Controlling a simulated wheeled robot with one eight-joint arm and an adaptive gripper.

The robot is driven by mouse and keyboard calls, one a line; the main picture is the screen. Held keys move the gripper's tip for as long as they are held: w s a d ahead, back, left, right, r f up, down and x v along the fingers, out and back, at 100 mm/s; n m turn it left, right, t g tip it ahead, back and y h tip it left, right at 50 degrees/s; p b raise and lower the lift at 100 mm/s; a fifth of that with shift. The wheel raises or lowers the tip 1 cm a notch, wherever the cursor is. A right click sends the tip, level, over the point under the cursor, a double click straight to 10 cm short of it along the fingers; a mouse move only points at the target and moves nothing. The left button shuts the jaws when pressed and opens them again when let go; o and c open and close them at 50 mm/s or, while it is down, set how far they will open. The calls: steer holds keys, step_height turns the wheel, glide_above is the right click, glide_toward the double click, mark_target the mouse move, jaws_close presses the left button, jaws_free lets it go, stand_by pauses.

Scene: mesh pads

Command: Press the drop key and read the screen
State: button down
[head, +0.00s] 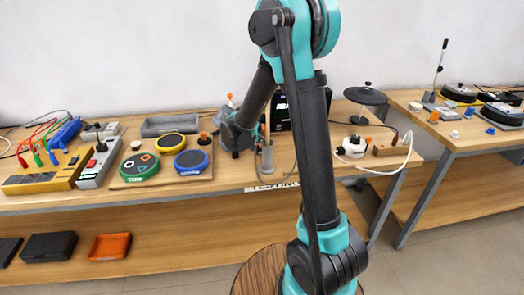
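I cannot make out a key marked drop. A dark box, possibly the screen (282,112), stands on the table behind my arm, with a small pale green mark. My arm covers much of it, and no reading is legible. My gripper end (236,136) is low over the table, right of the pads and left of the dark box. Its fingers are too small and hidden to tell open from shut, or whether they touch anything. A green pad (139,167), a yellow pad (170,143) and a blue pad (191,161) lie on a wooden board.
A yellow meter box (40,183) with coloured leads and a grey device (98,170) are at the left. A grey tray (170,125) lies behind the pads. A white-corded plug (352,146) is right of my arm. An orange tray (110,246) sits on the lower shelf.

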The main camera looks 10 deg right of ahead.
steer(key=shift+f, duration=0.4)
stand_by(0.5)
steer(key=shift+r, duration=0.85)
step_height(320, 180, up, 6)
stand_by(0.6)
stand_by(0.9)
